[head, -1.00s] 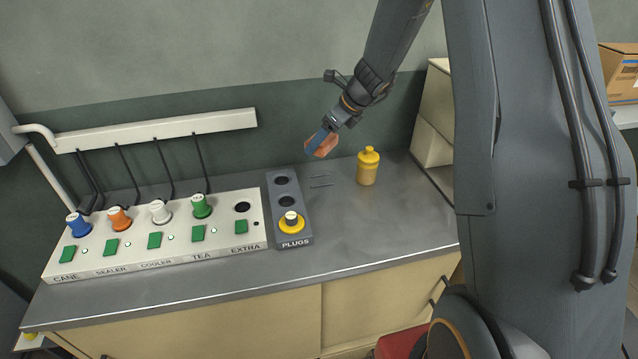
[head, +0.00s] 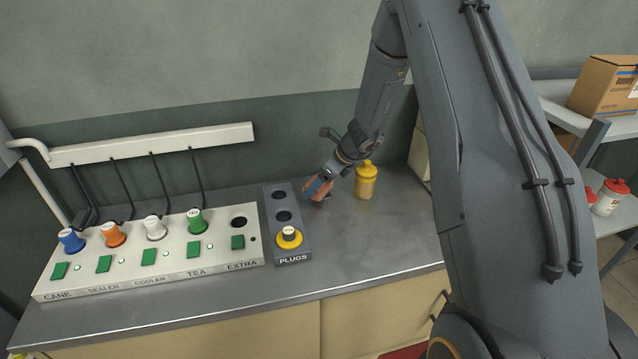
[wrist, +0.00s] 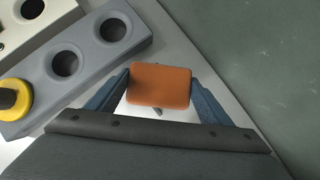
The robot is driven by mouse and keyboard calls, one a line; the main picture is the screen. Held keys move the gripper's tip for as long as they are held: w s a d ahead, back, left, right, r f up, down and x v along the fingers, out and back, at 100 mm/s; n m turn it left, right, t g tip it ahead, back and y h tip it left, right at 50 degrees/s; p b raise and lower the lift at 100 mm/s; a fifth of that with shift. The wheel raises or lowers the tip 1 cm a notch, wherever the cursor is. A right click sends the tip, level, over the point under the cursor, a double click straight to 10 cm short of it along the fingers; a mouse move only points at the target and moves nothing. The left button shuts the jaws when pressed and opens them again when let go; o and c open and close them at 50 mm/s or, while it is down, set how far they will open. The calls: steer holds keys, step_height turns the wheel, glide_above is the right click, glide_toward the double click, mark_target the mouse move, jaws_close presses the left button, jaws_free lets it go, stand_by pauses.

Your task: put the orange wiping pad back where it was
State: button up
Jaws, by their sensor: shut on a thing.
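The orange wiping pad (wrist: 160,86) is held between the two blue fingers of my gripper (wrist: 158,92) in the wrist view. In the head view the pad (head: 316,190) is partly hidden by my gripper (head: 322,186). The pad is low over the grey counter, between the plug holder and the yellow bottle. I cannot tell whether it touches the counter. The thin marks on the counter seen earlier are now mostly hidden behind the pad and gripper.
The grey plug holder (head: 288,215) stands left of my gripper, with a yellow plug (head: 289,238) in its front hole. The yellow bottle (head: 366,182) is close on the right. The white socket panel (head: 150,275) is further left. The counter front (head: 350,255) is clear.

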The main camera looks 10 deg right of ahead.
steer(key=shift+f, duration=0.3)
steer(key=o, duration=1.1)
steer(key=shift+r, duration=0.25)
steer(key=b+v, duration=0.2)
steer(key=v, duration=0.8)
steer(key=s+a+r+n+g+h, duration=0.1)
steer(key=s+a+r+n+h, duration=0.1)
steer(key=s+n, duration=1.1)
steer(key=s+a+r+n+g+h, duration=0.2)
steer(key=s+n, duration=1.2)
steer(key=s, duration=0.2)
steer(key=shift+h, duration=0.3)
